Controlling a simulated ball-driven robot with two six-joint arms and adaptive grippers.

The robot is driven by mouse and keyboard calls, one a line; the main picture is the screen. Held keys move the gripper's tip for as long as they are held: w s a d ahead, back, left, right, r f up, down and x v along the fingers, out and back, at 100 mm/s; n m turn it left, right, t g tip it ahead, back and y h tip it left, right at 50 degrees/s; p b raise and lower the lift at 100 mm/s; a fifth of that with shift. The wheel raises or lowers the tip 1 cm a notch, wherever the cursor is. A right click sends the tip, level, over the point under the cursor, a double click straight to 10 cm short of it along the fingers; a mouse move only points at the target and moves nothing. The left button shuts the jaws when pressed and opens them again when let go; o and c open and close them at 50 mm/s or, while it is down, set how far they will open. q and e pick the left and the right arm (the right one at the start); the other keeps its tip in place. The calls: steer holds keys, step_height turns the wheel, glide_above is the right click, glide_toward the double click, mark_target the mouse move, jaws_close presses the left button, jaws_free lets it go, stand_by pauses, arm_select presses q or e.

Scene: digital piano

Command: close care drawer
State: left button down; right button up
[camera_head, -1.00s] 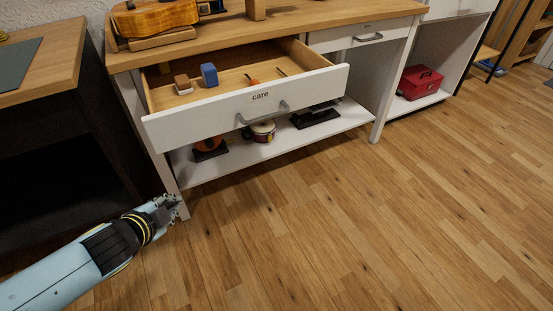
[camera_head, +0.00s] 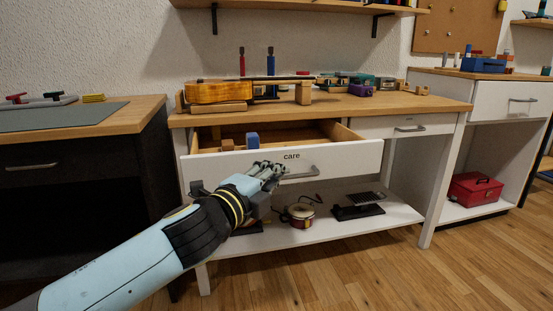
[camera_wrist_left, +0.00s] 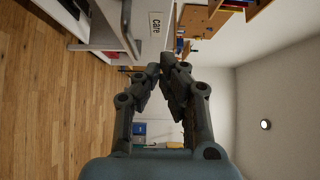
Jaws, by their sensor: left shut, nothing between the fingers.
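The care drawer (camera_head: 345,157) is white with a wooden inside and stands open below the wooden worktop. Its "care" label and grey bar handle (camera_head: 302,174) show on the front. A blue block (camera_head: 252,140) and a brown block (camera_head: 228,145) lie inside. My left gripper (camera_head: 272,170) is shut and empty, in front of the drawer front, left of the handle. Whether it touches the front cannot be told. In the left wrist view the fingertips (camera_wrist_left: 162,70) meet, with the labelled drawer front (camera_wrist_left: 155,40) beyond them. My right gripper is not in view.
A violin (camera_head: 222,93) and tools lie on the worktop (camera_head: 385,104). A smaller drawer (camera_head: 400,127) at the right is closed. The shelf below holds a small drum (camera_head: 299,213) and a black stand (camera_head: 358,211). A dark desk (camera_head: 75,185) stands at the left.

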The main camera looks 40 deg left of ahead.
mark_target(287, 155)
arm_select(q)
steer(key=w+a, duration=0.2)
steer(key=w, duration=0.1)
steer(key=w+a+b, duration=0.1)
steer(key=w, duration=0.1)
steer(key=shift+a, duration=0.15)
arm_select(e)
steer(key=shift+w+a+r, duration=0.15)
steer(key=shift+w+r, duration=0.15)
